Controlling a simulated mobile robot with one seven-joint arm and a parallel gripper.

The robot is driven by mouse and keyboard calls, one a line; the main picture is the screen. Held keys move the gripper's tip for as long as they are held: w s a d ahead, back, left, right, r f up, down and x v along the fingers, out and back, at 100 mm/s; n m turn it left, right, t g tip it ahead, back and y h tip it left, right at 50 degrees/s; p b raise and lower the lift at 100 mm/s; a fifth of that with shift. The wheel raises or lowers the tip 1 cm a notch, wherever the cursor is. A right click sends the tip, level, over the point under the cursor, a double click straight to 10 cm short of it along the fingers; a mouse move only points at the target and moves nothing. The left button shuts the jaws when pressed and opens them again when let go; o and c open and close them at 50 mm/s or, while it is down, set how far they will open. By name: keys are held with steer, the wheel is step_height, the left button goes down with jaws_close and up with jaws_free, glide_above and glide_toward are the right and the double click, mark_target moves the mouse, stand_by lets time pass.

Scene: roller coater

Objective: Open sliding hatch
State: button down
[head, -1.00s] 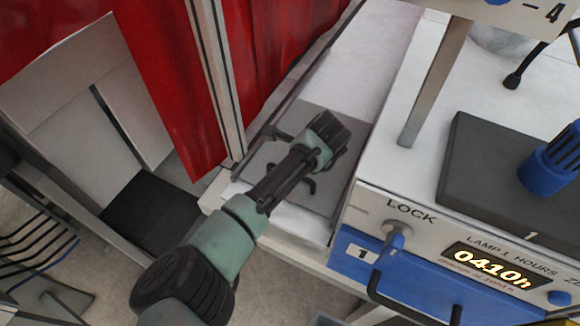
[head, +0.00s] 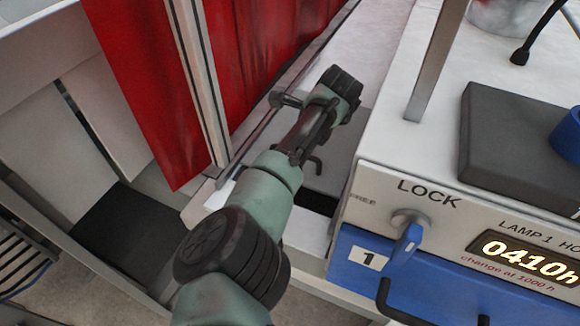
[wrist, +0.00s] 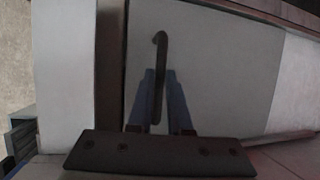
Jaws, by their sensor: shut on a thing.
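The sliding hatch is a flat grey plate (head: 341,150) in the white bench top, partly covered by my arm in the head view. A dark gap (head: 317,201) shows at its near edge, so it stands at least partly open. Its dark bar handle (wrist: 161,50) rises from the plate in the wrist view. My gripper (wrist: 161,76) is shut on this handle, with one blue finger on each side. In the head view my arm reaches over the hatch and hides the fingertips.
A red curtain (head: 150,100) and a metal post (head: 200,85) stand close on the left. The white machine housing (head: 375,178) with a LOCK knob (head: 406,240) and a lit display (head: 528,260) borders the hatch on the right.

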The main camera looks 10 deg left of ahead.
steer(key=shift+w+a+b, duration=0.1)
steer(key=shift+w+b, duration=0.5)
steer(key=shift+r, duration=0.1)
steer(key=shift+w, duration=0.1)
steer(key=c, duration=0.8)
jaws_free()
steer(key=shift+c, duration=0.2)
steer(key=shift+d, duration=0.25)
steer(key=b+v, duration=0.2)
steer(key=v, duration=1.1)
steer(key=shift+a, duration=0.1)
steer(key=shift+c, duration=0.2)
